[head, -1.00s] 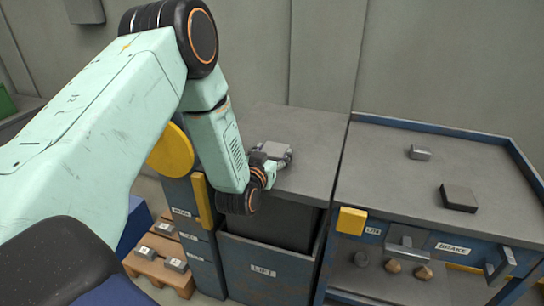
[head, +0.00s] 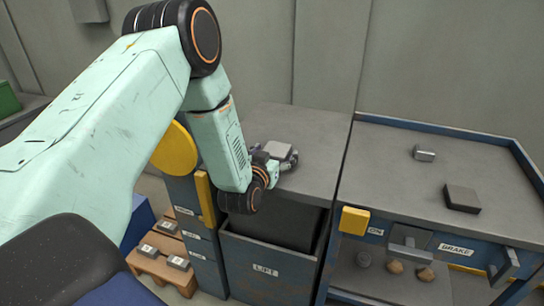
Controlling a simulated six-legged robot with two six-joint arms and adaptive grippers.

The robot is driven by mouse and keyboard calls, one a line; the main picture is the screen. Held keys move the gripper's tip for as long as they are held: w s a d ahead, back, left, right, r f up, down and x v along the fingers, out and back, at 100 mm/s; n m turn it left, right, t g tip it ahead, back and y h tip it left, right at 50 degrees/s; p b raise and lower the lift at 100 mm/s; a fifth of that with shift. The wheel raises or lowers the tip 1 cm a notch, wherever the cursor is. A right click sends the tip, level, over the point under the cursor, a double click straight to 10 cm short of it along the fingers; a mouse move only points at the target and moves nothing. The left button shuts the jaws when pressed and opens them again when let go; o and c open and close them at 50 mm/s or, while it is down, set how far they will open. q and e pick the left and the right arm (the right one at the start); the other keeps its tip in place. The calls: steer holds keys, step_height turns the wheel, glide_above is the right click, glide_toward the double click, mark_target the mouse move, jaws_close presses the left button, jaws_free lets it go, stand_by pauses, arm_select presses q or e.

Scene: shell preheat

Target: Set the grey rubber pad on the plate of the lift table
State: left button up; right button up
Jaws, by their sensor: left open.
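A grey square pad (head: 279,149) lies at the grey plate of the lift table (head: 312,135), near its left front edge. My left gripper (head: 281,157) is open close around the pad, coming in from the left and front. One finger shows at the pad's right side. The pad's underside and the other finger are hard to make out, so I cannot tell whether they touch. My right gripper is not in view.
A pallet (head: 150,264) with small weights stands lower left.

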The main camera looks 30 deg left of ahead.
arm_select(q)
steer(key=shift+s+r, duration=0.2)
steer(key=p+v, duration=0.2)
steer(key=v, duration=0.9)
steer(key=shift+s+p, duration=0.35)
steer(key=shift+p, duration=0.05)
